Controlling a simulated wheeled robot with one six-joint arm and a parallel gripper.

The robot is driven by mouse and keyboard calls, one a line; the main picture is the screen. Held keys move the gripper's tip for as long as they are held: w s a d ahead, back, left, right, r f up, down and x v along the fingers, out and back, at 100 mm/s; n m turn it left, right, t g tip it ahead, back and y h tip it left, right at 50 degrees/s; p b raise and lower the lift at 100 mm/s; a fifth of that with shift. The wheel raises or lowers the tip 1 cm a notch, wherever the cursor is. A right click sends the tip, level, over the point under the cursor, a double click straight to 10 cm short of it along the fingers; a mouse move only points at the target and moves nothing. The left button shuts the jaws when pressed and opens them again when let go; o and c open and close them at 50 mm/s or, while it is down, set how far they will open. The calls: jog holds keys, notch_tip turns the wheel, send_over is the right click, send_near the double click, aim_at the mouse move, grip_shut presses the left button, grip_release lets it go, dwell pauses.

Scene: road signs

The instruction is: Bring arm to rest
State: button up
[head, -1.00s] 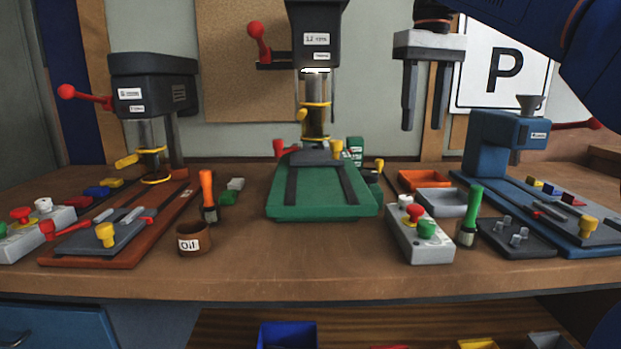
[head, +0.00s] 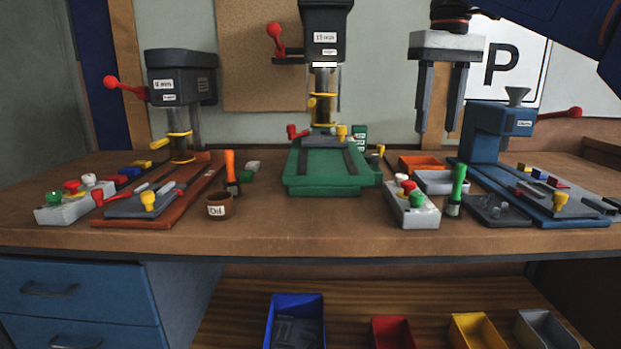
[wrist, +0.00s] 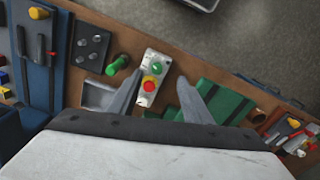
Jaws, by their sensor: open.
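My gripper (head: 440,98) hangs from my dark blue arm at the upper right of the head view. Its two grey fingers point down and stand apart, with nothing between them. It is raised above the bench, in front of the wall and the "P" sign (head: 503,68). In the wrist view my gripper (wrist: 158,88) looks down on the bench, and its fingertips are on either side of the white control box with red and green buttons (wrist: 152,78). That box also shows in the head view (head: 413,212), well below the fingers.
A blue machine (head: 487,140) stands right of my gripper. A green-based drill press (head: 330,180) is in the middle and a red-based one (head: 165,205) at left. An oil pot (head: 219,205) and a green-handled tool (head: 458,185) stand near the front. Coloured bins (head: 295,322) sit below.

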jog(key=s+d+f+m+t, duration=0.1)
jog(key=s+f, duration=0.6)
jog(key=f, duration=0.6)
jog(key=s+d+f+m+t, duration=0.1)
jog(key=s+d+f+t, duration=0.1)
jog(key=s+f, duration=0.5)
jog(key=s+d+f+m+t, duration=0.1)
jog(key=s+f, duration=0.6)
jog(key=f, duration=1.1)
jog(key=shift+d+f+t, duration=0.3)
jog(key=shift+d+f, duration=0.1)
jog(key=shift+d, duration=0.15)
